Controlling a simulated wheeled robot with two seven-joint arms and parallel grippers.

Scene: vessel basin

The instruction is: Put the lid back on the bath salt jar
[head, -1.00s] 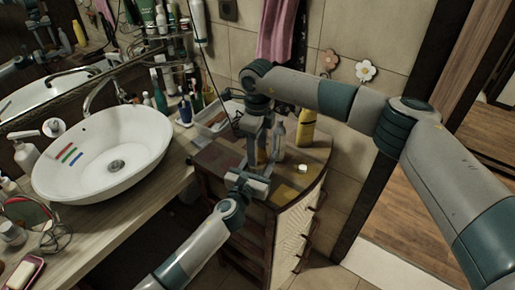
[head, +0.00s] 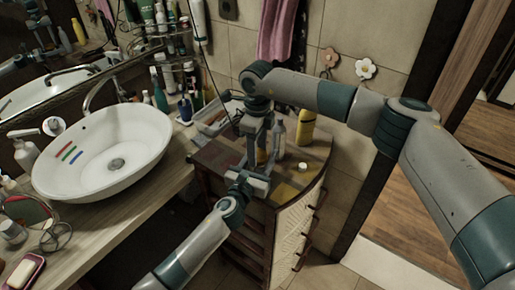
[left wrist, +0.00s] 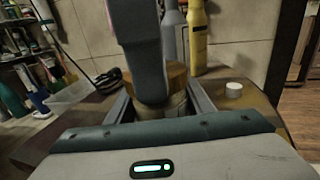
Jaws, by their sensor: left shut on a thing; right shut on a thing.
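The bath salt jar (left wrist: 168,108) stands on the corner cabinet top, pale and mostly hidden between the fingers of my left gripper (left wrist: 160,104). My left gripper also shows in the head view (head: 248,178), shut on the jar from the front. The brown, wood-like lid (left wrist: 177,76) is at the jar's mouth in the left wrist view. My right gripper (head: 262,150) reaches down from above, shut on the lid. I cannot tell whether the lid is fully seated or slightly above the rim.
A small white pot (head: 302,167) stands right of the jar. A yellow bottle (head: 305,128) and a grey bottle (head: 279,138) stand behind. A clear tray (head: 212,122) is at left, near the white basin (head: 105,150).

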